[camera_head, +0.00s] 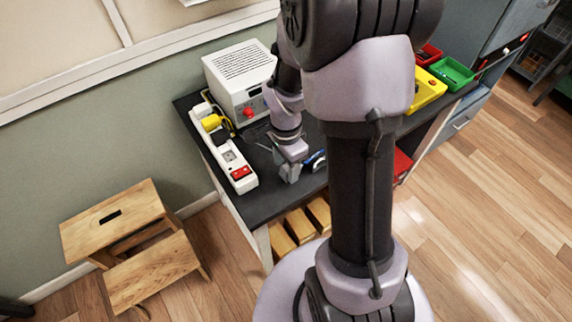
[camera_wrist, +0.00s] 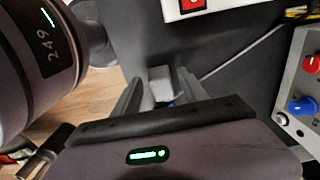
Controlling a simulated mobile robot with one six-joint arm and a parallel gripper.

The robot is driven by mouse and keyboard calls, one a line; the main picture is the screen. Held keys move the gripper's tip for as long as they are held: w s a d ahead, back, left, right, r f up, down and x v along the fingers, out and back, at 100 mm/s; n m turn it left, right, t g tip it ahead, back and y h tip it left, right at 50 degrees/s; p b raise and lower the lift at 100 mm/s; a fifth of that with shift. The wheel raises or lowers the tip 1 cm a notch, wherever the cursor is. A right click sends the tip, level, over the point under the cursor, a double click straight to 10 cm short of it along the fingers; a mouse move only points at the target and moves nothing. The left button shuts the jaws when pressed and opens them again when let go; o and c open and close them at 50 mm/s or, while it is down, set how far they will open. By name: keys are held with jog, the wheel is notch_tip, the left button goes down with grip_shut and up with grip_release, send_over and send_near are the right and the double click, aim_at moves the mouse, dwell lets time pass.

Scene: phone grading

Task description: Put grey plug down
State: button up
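The grey plug (camera_wrist: 160,84) is a small pale grey block in the wrist view, between the two fingers of my gripper (camera_wrist: 158,80). Dark gaps show between the plug and the fingers, so the gripper looks open around it. A thin grey cord leads from there to the upper right. In the head view, my gripper (camera_head: 290,174) is low over the black worktop, near its front left edge. The plug cannot be told apart from the fingers there, and whether it touches the worktop is unclear.
A white power strip (camera_head: 243,184) with a red switch, a yellow plug (camera_head: 211,122) and a black plug lies left of my gripper. A white box (camera_head: 229,101) with a red knob stands behind. A blue-handled item (camera_head: 316,160) lies close on the right.

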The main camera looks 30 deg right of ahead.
aim_at(286, 168)
notch_tip(286, 168, up, 13)
jog(key=p, duration=0.6)
jog(key=s+a+r+n+t+y, duration=0.1)
jog(key=s+a+r+n+t, duration=0.2)
jog(key=s+a+r+n, duration=0.2)
jog(key=s+a+r+n+t+y, duration=0.1)
jog(key=s+a+r+n+t, duration=0.1)
jog(key=s+a+r+n, duration=0.4)
jog(key=a+r+n, duration=0.2)
jog(key=a+r, duration=0.1)
jog(key=r, duration=0.2)
jog(key=shift+s+a+t, duration=0.15)
jog(key=shift+a+t, duration=0.1)
jog(key=shift+t, duration=0.15)
jog(key=shift+f, duration=0.3)
